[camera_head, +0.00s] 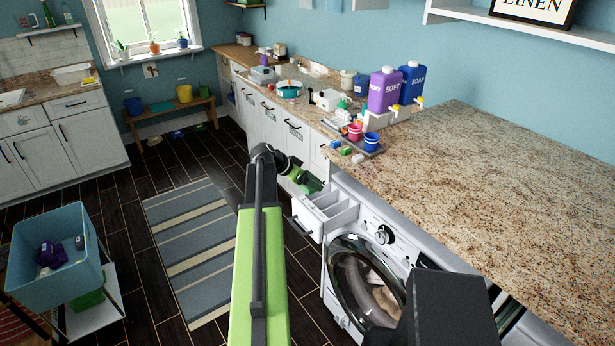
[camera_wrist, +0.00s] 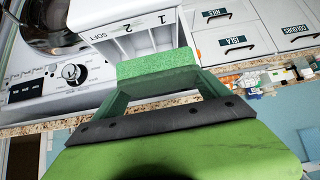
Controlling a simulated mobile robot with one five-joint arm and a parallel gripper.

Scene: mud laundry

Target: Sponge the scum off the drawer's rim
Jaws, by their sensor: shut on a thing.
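The washer's detergent drawer (camera_head: 327,212) is pulled open at the machine's upper left corner, its compartments facing up. In the wrist view the drawer (camera_wrist: 108,14) shows the marks SOFT, 1 and 2. My gripper (camera_wrist: 160,80) is shut on a green sponge (camera_wrist: 157,60). The sponge overlaps the near ends of the compartments in the wrist view; I cannot tell whether it touches the rim. In the head view my gripper (camera_head: 304,181) is beside the drawer, at its upper left, and the sponge is hard to tell from the green fingers. No scum can be made out.
The washing machine (camera_head: 345,197) stands under a granite counter (camera_head: 500,180). A tray with pink and blue cups (camera_head: 370,138) and purple and blue dispensers (camera_head: 384,90) stand on the counter. A blue bin (camera_head: 85,230) is at left. A striped rug (camera_head: 190,240) covers open floor.

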